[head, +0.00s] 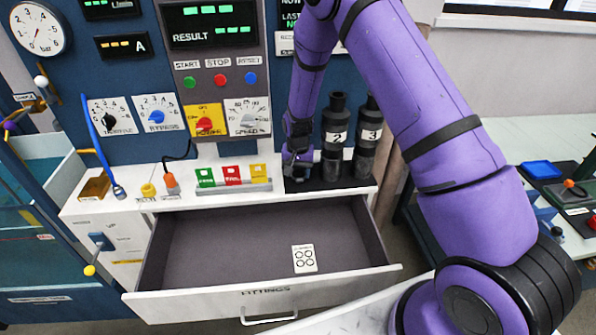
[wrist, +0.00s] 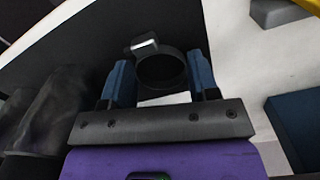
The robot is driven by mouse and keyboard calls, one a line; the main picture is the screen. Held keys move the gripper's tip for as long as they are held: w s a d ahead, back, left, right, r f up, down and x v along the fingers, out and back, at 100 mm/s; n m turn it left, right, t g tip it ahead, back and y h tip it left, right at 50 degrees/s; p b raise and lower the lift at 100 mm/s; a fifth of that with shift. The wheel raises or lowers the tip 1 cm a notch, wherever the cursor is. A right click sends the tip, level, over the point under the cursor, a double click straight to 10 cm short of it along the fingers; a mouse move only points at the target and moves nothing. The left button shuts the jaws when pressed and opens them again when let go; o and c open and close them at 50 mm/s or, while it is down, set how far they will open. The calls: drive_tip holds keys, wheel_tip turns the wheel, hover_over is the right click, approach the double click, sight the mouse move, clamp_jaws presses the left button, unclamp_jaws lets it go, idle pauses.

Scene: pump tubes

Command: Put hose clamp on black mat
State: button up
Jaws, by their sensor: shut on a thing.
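My gripper (head: 297,165) is low over the left end of the black mat (head: 330,184) on the white counter. In the wrist view my gripper (wrist: 160,82) has its blue fingers shut on the hose clamp, a black ring (wrist: 184,72) with a silver screw block. The clamp appears over the dark mat (wrist: 95,45), near its edge with the white counter. I cannot tell whether it touches the mat. In the head view the clamp is hidden by my gripper and arm.
Black bottles marked 2 (head: 335,138) and 3 (head: 367,138) stand on the mat, right of my gripper. A rack (head: 233,187) with green, red and yellow cards stands left. An open drawer (head: 270,240) lies below the counter. The panel (head: 215,90) rises behind.

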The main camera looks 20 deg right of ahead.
sight(298, 174)
drive_tip(key=shift+f, duration=0.15)
drive_tip(key=o, duration=0.9)
wheel_tip(298, 174, up, 12)
drive_tip(key=shift+r, duration=0.2)
